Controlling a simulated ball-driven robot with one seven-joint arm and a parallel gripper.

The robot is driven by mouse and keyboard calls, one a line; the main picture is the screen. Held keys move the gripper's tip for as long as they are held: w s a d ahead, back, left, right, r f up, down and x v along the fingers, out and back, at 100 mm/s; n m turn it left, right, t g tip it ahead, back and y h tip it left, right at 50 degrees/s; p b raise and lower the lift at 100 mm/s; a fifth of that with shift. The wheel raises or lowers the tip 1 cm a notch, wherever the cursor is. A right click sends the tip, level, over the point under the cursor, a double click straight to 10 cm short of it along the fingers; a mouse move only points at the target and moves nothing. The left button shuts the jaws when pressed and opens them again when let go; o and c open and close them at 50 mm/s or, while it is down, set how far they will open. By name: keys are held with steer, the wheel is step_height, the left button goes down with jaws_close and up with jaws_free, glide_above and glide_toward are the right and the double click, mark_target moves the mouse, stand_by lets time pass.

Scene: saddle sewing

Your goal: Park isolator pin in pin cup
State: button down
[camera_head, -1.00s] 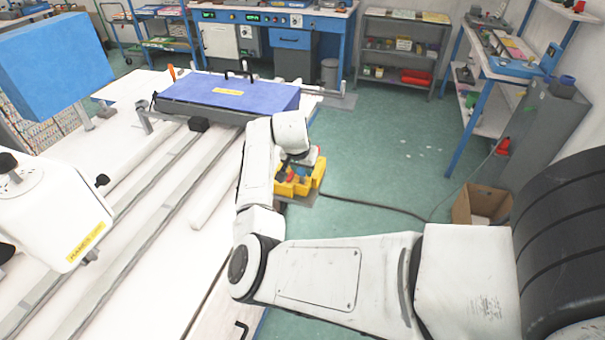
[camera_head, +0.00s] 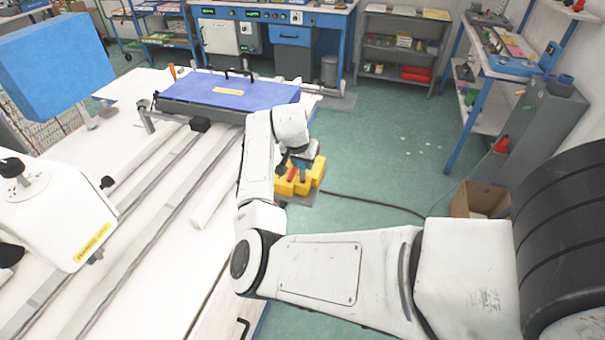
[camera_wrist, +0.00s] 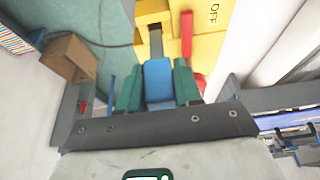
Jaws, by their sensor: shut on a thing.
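My gripper (camera_wrist: 158,85) has two green finger pads shut on the sides of a blue piece with a grey shaft, which looks like the isolator pin (camera_wrist: 159,78). Its grey shaft points away from the gripper, over a yellow block marked OFF (camera_wrist: 208,20). I cannot tell whether the shaft touches the block. A red piece (camera_wrist: 187,34) stands on the yellow block beside the shaft. In the head view the yellow unit (camera_head: 303,186) sits below my wrist at the table's right side, with the red piece (camera_head: 292,173) on it. I cannot make out the pin cup for certain.
The white table (camera_head: 150,190) with long rails lies left of my arm. A blue-topped case (camera_head: 228,92) stands at its far end and a white machine head (camera_head: 55,215) at left. A cardboard box (camera_head: 480,200) and a dark cable lie on the green floor at right.

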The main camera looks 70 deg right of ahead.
steer(key=shift+r, duration=0.2)
steer(key=shift+r+p, duration=1.65)
steer(key=shift+r, duration=0.25)
